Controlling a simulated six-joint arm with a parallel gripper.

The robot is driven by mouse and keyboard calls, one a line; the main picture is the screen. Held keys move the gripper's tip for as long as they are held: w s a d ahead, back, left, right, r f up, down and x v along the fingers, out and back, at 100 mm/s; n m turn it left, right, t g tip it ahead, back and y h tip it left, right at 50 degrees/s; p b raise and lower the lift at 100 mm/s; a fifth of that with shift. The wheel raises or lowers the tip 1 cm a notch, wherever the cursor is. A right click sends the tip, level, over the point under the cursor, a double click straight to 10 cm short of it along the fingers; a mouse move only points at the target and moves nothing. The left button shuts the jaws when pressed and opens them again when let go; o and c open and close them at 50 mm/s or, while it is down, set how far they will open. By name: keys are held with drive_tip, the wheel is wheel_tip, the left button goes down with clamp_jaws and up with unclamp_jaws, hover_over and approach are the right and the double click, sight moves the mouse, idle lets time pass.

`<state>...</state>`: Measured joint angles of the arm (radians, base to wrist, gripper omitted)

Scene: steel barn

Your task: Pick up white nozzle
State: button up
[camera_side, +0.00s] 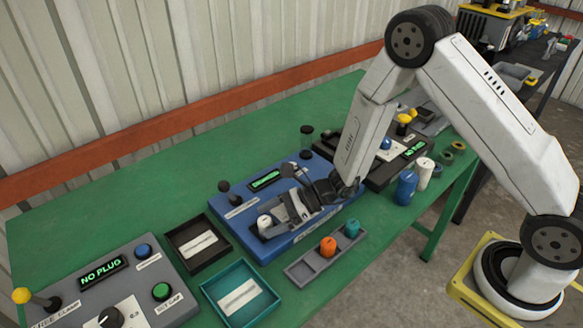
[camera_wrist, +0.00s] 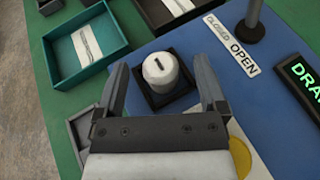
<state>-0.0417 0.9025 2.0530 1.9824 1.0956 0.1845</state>
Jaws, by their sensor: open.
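A white round piece with a dark slot in its top, which looks like the white nozzle (camera_wrist: 161,74), stands in a black square socket (camera_wrist: 187,94) on the blue panel. In the side view the white nozzle (camera_side: 264,222) shows at the panel's near left. My gripper (camera_wrist: 162,80) is open, with one finger on each side of the nozzle in the wrist view. A gap shows between the nozzle and each finger. In the side view my gripper (camera_side: 283,216) is low over the blue panel (camera_side: 232,196) and hides part of it.
A grey tray (camera_side: 297,272) holds orange and teal pieces. Black (camera_side: 184,234) and teal (camera_side: 216,293) trays lie left of the panel. Black-knobbed levers (camera_side: 225,187) rise from the panel. Blue (camera_side: 405,188) and white (camera_side: 424,173) cylinders stand at right. The green bench's back left is clear.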

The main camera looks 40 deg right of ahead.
drive_tip(key=shift+x, duration=0.8)
clamp_jaws()
